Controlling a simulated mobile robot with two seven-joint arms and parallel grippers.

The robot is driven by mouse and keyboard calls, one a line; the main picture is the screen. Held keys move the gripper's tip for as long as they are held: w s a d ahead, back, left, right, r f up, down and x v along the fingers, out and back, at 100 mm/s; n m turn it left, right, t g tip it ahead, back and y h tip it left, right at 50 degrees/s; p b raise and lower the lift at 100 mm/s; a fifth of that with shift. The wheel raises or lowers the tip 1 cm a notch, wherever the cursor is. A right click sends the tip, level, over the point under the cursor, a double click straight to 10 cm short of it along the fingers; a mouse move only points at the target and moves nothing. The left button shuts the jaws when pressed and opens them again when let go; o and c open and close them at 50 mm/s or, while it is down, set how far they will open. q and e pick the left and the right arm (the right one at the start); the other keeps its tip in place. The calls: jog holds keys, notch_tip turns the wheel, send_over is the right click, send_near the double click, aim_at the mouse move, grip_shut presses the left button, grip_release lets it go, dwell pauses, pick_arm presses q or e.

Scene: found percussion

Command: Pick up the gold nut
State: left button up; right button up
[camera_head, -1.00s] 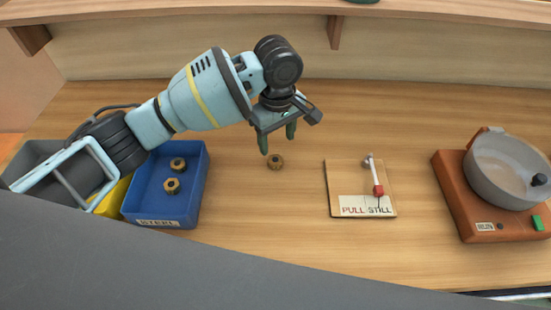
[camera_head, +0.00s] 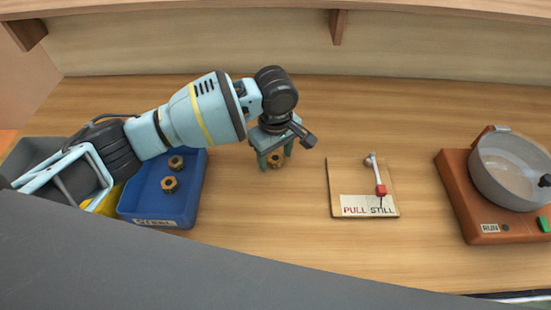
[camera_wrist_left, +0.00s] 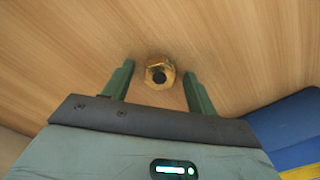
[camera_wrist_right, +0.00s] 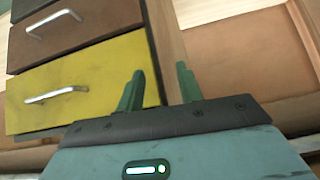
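A gold nut (camera_head: 277,160) lies on the wooden table, to the right of the blue box. In the left wrist view the nut (camera_wrist_left: 160,72) lies between and a little ahead of the fingertips, with a gap on each side. My left gripper (camera_head: 275,163) is open above the nut, a finger on either side. Two more gold nuts lie in the blue box, one toward the back (camera_head: 176,163) and one nearer the front (camera_head: 169,184). My right gripper (camera_wrist_right: 158,85) is open and empty, and shows only in its own wrist view.
The blue box (camera_head: 157,223) stands left of the nut; a yellow and a grey bin are partly hidden by my left arm. A board with a red-knobbed lever (camera_head: 350,190) and an orange machine with a metal bowl (camera_head: 463,213) stand right. Drawers (camera_wrist_right: 80,80) face my right gripper.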

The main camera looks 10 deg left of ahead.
aim_at(276, 158)
pick_arm(q)
jog(key=c, duration=1.1)
jog(key=shift+o, duration=0.2)
pick_arm(e)
jog(key=shift+d, duration=0.15)
pick_arm(q)
jog(key=shift+r, duration=0.1)
